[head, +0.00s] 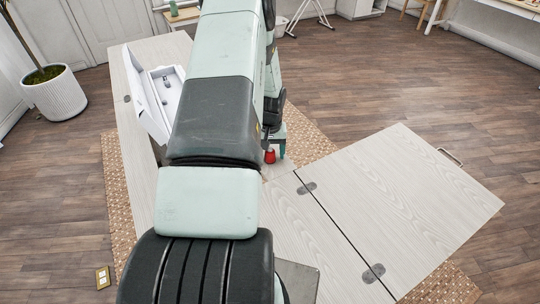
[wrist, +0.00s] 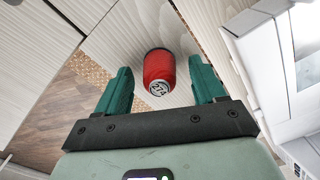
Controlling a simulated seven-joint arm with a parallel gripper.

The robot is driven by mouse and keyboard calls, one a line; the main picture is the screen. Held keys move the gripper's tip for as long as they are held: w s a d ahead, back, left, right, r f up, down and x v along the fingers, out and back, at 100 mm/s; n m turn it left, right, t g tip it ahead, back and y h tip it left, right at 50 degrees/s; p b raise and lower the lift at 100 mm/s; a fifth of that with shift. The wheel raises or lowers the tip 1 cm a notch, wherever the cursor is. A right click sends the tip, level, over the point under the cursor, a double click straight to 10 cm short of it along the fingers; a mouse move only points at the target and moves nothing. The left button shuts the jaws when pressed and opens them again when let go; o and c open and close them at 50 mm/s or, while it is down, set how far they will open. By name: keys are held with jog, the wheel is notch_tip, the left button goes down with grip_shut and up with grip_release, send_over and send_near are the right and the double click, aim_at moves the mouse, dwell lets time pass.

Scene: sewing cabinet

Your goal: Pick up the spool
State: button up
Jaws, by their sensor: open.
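A red spool (wrist: 159,70) with a pale numbered end lies in the wrist view on the light wood surface. It is between and a little beyond the two green fingertips of my gripper (wrist: 164,85), with gaps on both sides. My gripper is open and empty. In the head view the red spool (head: 270,156) shows just right of my arm, beside a green finger of my gripper (head: 281,145).
A white sewing machine (wrist: 285,60) stands close on the right in the wrist view. The cabinet's light wood leaf (head: 400,210) extends right, with hinges along its seam. A potted plant (head: 54,92) stands on the floor.

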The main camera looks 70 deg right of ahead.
jog(key=c, duration=1.1)
jog(key=r, duration=0.6)
jog(key=w+r, duration=0.1)
jog(key=r, duration=0.2)
jog(key=shift+d+r, duration=0.25)
jog(key=shift+r, duration=0.15)
jog(key=w+d+r+n, duration=0.2)
jog(key=w+r+n, duration=0.15)
jog(key=w, duration=0.85)
jog(key=w+d+r+n, duration=0.1)
jog(key=w+r+n, duration=0.25)
jog(key=w, duration=0.85)
jog(key=shift+m, duration=0.5)
jog(key=shift+w+a+r, duration=0.1)
jog(key=shift+w+a, duration=1.95)
jog(key=shift+a, duration=0.15)
